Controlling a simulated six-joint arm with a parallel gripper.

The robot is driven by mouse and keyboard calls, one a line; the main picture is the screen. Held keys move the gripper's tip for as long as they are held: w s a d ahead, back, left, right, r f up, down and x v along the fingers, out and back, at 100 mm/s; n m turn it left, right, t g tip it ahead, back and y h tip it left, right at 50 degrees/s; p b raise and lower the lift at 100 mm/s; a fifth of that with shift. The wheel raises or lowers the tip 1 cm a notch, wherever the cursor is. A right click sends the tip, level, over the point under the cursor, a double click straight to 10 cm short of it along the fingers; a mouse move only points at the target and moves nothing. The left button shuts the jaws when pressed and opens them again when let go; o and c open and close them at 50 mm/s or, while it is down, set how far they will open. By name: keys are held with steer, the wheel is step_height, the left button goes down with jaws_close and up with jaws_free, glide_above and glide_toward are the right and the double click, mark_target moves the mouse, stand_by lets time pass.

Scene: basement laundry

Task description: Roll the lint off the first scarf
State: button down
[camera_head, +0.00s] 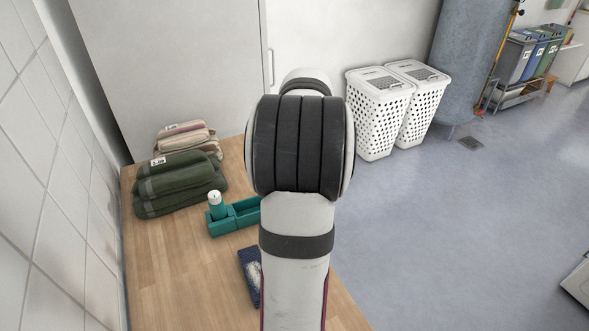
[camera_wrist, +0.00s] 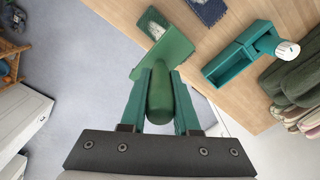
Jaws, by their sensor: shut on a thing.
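My gripper (camera_wrist: 160,92) has teal fingers shut on the handle of a green tool (camera_wrist: 170,47), probably the lint roller, with a wide head beyond the fingertips. In the wrist view a green cloth with a pale lint patch (camera_wrist: 152,20) lies on the table just past the head. I cannot tell whether they touch. A dark blue cloth with pale lint (camera_wrist: 208,9) lies beside it; it also shows in the head view (camera_head: 247,268), partly behind my arm. Which scarf is first is not clear. My arm hides the gripper and tool in the head view.
The wooden table (camera_head: 170,270) holds a teal tray (camera_head: 240,217) with a white-topped cylinder (camera_head: 215,205). Folded green textiles (camera_head: 180,190) and beige ones (camera_head: 187,137) stand at its back left. White laundry baskets (camera_head: 378,115) stand on the floor. The table's left front is clear.

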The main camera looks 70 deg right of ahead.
steer(key=s+a, duration=0.3)
steer(key=a, duration=0.2)
steer(key=shift+f, duration=4.4)
steer(key=shift+w+d+r, duration=0.25)
steer(key=shift+w+d, duration=0.35)
steer(key=shift+w, duration=0.05)
steer(key=shift+w+d+r, duration=0.25)
steer(key=shift+w+d, duration=0.35)
steer(key=shift+d, duration=0.05)
steer(key=shift+w+d+r, duration=0.25)
steer(key=shift+w+d, duration=0.35)
steer(key=shift+w, duration=0.05)
steer(key=shift+w+d, duration=2)
steer(key=shift+d, duration=0.3)
steer(key=shift+s+a, duration=3.35)
steer(key=shift+a, duration=1.3)
step_height(320, 180, up, 6)
steer(key=shift+r, duration=0.25)
steer(key=shift+d, duration=0.1)
